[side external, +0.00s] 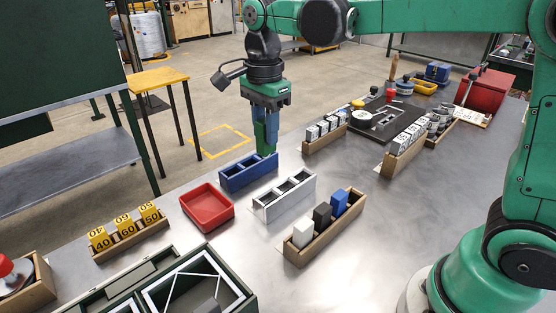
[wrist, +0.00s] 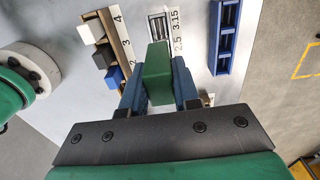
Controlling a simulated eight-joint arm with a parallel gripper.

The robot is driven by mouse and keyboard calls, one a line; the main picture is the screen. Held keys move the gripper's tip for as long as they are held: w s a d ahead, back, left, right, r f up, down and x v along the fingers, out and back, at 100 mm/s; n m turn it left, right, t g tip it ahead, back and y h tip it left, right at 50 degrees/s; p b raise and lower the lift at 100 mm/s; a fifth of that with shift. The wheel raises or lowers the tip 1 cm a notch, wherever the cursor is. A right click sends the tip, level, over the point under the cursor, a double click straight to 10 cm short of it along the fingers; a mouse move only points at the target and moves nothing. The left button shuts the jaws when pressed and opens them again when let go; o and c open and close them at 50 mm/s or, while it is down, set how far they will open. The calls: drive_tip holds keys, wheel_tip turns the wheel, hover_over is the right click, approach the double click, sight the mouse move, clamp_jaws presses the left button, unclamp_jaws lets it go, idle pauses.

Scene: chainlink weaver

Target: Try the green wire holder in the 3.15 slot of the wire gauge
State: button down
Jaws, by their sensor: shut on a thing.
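My gripper (side external: 266,138) points down with its blue fingers shut on the green wire holder (wrist: 157,72). The holder also shows between the fingers in the side external view (side external: 261,137). The wire gauge, a white slotted block (side external: 285,197), stands on the table, its compartments looking empty from the side. In the wrist view, the gauge (wrist: 158,28) is partly hidden behind the green holder, with the labels 3.15 (wrist: 176,21) and 2.5 (wrist: 178,43) beside it. The holder appears above the table, outside the gauge; its exact height is unclear.
A blue slotted rack (side external: 240,180) stands beyond the gauge, overlapped by the gripper in the side view. A wooden rack (side external: 318,243) holds white, black and blue holders on the near side. A red tray (side external: 207,208) lies left of the gauge.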

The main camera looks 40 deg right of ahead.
sight(268, 152)
drive_tip(key=shift+d+f, duration=0.1)
drive_tip(key=shift+f, duration=5.6)
drive_tip(key=c, duration=0.6)
unclamp_jaws()
drive_tip(key=shift+o, duration=0.2)
drive_tip(key=shift+r, duration=0.1)
drive_tip(key=shift+r, duration=2.7)
